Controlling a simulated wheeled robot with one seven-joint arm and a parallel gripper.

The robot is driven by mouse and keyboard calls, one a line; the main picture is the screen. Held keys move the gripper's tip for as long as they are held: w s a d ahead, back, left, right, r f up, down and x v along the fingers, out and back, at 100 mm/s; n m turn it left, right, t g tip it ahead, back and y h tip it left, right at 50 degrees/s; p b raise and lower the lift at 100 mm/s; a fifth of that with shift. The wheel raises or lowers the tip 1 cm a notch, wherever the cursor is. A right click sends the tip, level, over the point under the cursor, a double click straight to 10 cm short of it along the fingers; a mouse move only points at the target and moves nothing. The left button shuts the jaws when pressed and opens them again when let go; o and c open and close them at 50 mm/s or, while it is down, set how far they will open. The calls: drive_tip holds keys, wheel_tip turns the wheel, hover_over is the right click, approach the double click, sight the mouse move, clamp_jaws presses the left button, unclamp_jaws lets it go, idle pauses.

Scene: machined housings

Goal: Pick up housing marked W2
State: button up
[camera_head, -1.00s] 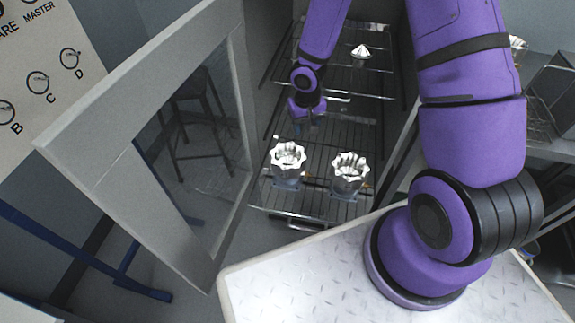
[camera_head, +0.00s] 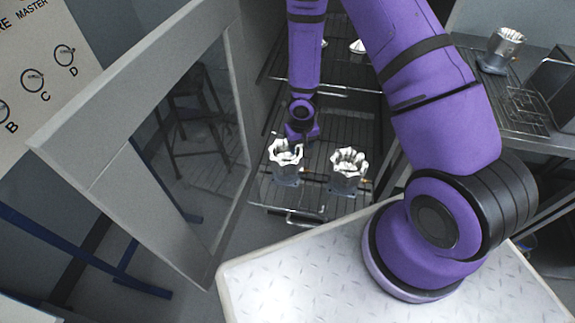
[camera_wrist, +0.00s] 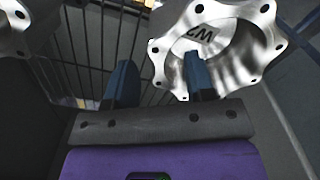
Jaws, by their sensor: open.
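The housing marked W2 (camera_wrist: 222,42) is a shiny metal piece with a scalloped, holed flange. In the wrist view it fills the upper right, and its mark reads upside down. It appears to be the left front housing (camera_head: 286,162) on the wire rack in the head view. My gripper (camera_wrist: 160,62) is open, with two blue fingers. The right finger overlaps the housing's near rim in the picture; the left finger is clear of it. I cannot tell whether they touch. In the head view my gripper (camera_head: 301,134) is just behind this housing, its fingertips mostly hidden.
A second housing (camera_head: 348,170) stands to the right on the same rack (camera_head: 312,204); part of one shows at the wrist view's left edge (camera_wrist: 12,28). An open cabinet door (camera_head: 150,130) stands left. Another housing (camera_head: 501,50) is on the right-hand shelf.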

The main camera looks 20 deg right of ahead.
drive_tip(key=shift+f, duration=1.4)
clamp_jaws()
idle(0.4)
